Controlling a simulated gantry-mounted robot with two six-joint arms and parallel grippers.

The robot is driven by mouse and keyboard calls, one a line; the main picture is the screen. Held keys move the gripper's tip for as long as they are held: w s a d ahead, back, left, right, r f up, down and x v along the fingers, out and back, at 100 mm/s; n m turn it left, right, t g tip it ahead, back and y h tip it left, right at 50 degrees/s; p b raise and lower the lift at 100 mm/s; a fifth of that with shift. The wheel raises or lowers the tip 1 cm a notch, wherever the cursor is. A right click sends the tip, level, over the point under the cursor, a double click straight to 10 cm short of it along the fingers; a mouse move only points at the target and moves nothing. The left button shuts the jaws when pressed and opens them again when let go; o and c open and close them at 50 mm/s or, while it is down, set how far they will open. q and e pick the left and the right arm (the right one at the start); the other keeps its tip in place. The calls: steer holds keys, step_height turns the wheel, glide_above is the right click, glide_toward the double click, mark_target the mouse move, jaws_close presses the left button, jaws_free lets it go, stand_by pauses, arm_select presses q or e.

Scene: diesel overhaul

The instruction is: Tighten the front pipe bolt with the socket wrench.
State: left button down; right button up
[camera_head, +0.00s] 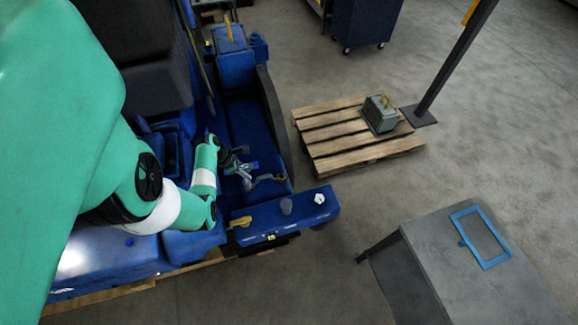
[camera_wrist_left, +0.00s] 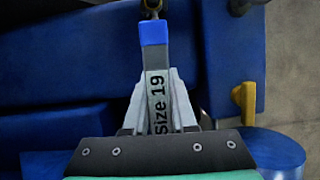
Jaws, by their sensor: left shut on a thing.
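The socket wrench is grey with a blue band and the label "Size 19"; in the left wrist view the wrench (camera_wrist_left: 155,60) points up the picture. My left gripper (camera_wrist_left: 158,95) is shut on its handle. In the head view the left gripper (camera_head: 235,167) holds the wrench over the blue engine (camera_head: 246,122). My right gripper is not in view.
A blue beam (camera_head: 262,222) with a grey knob and a white nut stands in front, with a yellow handle (camera_head: 240,222) at its left end. A pallet (camera_head: 335,150) carries a grey box. A grey table (camera_head: 470,285) with a blue frame stands lower right. The floor between is free.

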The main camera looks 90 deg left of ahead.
mark_target(243, 167)
arm_select(q)
steer(key=shift+r, duration=1.8)
step_height(243, 167, up, 6)
steer(key=d, duration=0.7)
steer(key=shift+s, duration=0.45)
steer(key=shift+w, duration=0.1)
